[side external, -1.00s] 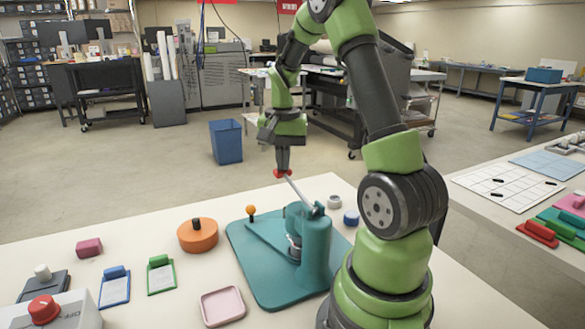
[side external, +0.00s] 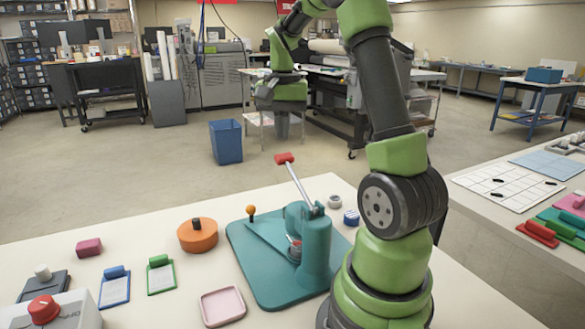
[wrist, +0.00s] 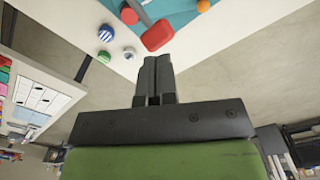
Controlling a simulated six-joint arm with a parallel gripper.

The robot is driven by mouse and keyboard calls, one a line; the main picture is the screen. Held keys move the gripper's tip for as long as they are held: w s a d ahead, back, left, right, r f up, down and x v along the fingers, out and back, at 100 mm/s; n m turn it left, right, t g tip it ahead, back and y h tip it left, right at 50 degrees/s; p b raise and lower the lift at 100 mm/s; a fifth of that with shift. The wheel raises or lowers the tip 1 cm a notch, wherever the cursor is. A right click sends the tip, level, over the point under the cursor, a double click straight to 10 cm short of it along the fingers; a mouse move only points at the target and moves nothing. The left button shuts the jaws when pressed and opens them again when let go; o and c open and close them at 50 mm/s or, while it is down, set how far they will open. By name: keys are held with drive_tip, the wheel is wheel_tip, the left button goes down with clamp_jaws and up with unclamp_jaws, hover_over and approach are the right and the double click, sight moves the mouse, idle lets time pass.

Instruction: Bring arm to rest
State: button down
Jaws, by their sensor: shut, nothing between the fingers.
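My gripper (side external: 283,128) hangs from my green arm above the table's far edge, shut and empty. In the wrist view its fingertips (wrist: 155,60) are together. A teal lever press (side external: 312,250) stands on its teal base on the table. Its metal lever slants up to a red handle (side external: 284,158), which is below my gripper and apart from it. The red handle also shows just beyond my fingertips in the wrist view (wrist: 158,36).
An orange round tin (side external: 198,236), a pink tray (side external: 222,306), green and blue clipboards and a control box with a red knob (side external: 43,309) lie left of the press. Small round parts (side external: 351,217) lie behind it. Another table (side external: 480,215) stands at right. Air above the press is open.

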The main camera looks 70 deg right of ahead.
idle(0.4)
drive_tip(key=a+r+n+t, duration=0.3)
drive_tip(key=a+r+n, duration=0.2)
drive_tip(key=a, duration=0.7)
drive_tip(key=s+a+n+t+y, duration=0.2)
drive_tip(key=s+a+n+t, duration=0.2)
drive_tip(key=a, duration=0.7)
drive_tip(key=s+r+n, duration=0.1)
drive_tip(key=s+n, duration=0.1)
drive_tip(key=s, duration=0.2)
drive_tip(key=shift+a, duration=0.4)
